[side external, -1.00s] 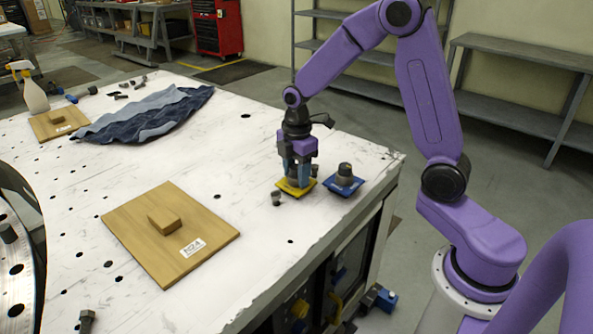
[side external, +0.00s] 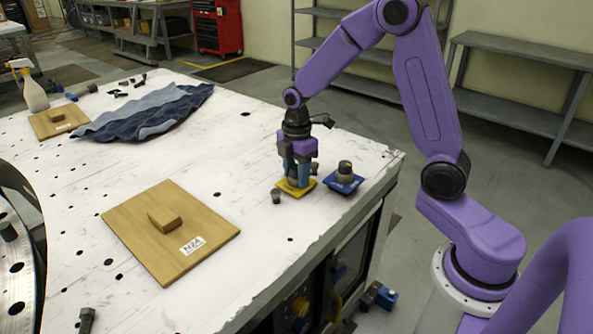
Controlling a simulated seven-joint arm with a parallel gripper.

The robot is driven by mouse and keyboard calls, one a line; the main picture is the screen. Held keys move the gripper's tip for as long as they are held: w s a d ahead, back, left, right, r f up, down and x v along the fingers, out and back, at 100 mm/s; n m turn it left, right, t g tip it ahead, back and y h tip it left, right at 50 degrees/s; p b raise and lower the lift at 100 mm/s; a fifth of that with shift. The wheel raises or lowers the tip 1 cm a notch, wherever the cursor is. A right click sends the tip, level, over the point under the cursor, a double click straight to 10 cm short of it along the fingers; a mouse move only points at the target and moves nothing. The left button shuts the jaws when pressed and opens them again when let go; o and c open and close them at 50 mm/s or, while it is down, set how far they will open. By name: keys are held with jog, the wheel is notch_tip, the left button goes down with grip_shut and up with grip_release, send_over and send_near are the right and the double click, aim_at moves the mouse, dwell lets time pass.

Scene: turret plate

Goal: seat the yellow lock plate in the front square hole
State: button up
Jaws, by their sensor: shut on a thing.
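The yellow lock plate (side external: 297,193) lies flat at or just above the white table top, near its right edge. My gripper (side external: 297,183) points straight down over it, its blue fingers shut on the plate's upper part. The fingers hide the part they grip. I cannot tell whether the plate touches the table. A curved metal plate with round holes (side external: 17,268) is cut off at the left edge of the picture. I cannot make out the front square hole.
A blue plate with a grey knob (side external: 343,181) stands close right of my gripper. A small dark grey peg (side external: 276,197) stands just left of it. A wooden board (side external: 150,251) with a block lies front left. A blue cloth (side external: 140,117) lies farther back.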

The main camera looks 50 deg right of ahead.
jog(key=shift+f, duration=0.15)
dwell(0.5)
jog(key=o, duration=1.6)
jog(key=shift+o, duration=0.2)
jog(key=shift+r, duration=3.5)
